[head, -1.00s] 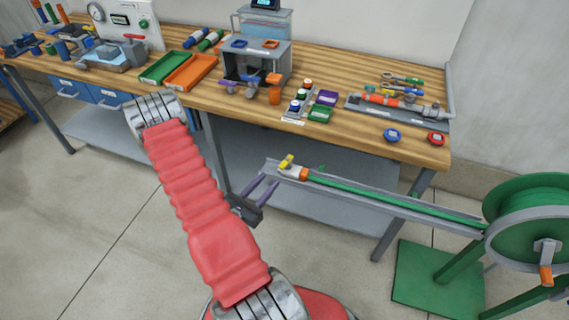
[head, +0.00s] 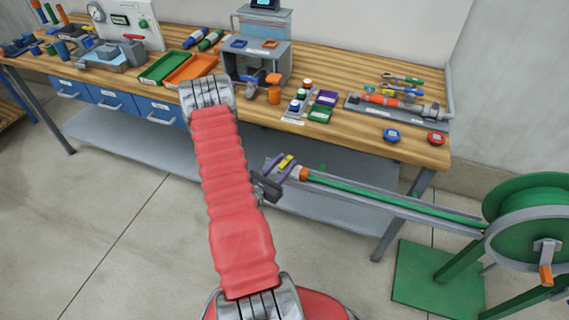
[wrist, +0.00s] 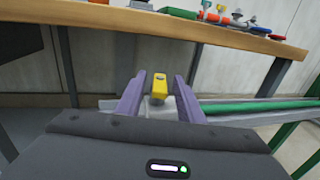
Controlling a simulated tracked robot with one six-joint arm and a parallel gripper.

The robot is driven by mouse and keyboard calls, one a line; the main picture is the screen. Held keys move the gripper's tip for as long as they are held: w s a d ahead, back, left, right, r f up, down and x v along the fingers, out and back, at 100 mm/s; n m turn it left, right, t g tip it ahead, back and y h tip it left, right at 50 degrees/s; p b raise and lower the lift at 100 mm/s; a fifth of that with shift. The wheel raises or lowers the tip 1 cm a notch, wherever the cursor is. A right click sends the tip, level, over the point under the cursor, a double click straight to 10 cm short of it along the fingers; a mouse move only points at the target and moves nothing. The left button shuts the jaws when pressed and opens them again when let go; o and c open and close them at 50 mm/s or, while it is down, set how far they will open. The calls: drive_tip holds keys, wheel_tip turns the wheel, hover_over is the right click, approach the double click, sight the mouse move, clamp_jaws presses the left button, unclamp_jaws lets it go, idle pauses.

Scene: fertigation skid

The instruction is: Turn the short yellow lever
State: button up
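The short yellow lever (head: 286,161) sits at the near-left end of the grey trough, beside an orange collar (head: 300,174) on the green hose. My gripper (head: 281,166) is at the lever, with its two purple fingers open. In the wrist view the lever (wrist: 160,86) stands between the fingers, with a visible gap on each side. Neither finger appears to touch it. The lever's base is partly hidden behind the gripper body in the wrist view.
The grey trough (head: 420,212) runs right to the green hose reel (head: 530,210). The wooden workbench (head: 345,145) stands behind, its edge above the lever in the wrist view. A grey lower shelf (head: 345,205) lies under the bench.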

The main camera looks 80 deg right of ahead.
drive_tip(key=shift+s+d, duration=0.1)
drive_tip(key=shift+d, duration=0.1)
drive_tip(key=shift+c, duration=0.6)
clamp_jaws()
drive_tip(key=shift+s+n+t, duration=0.15)
drive_tip(key=shift+n+t, duration=0.25)
drive_tip(key=shift+t, duration=0.2)
drive_tip(key=shift+s+n+t+h, duration=0.1)
drive_tip(key=shift+n+t+h, duration=0.15)
drive_tip(key=shift+n+t, duration=0.5)
drive_tip(key=shift+n+t+h, duration=0.25)
drive_tip(key=shift+t, duration=0.9)
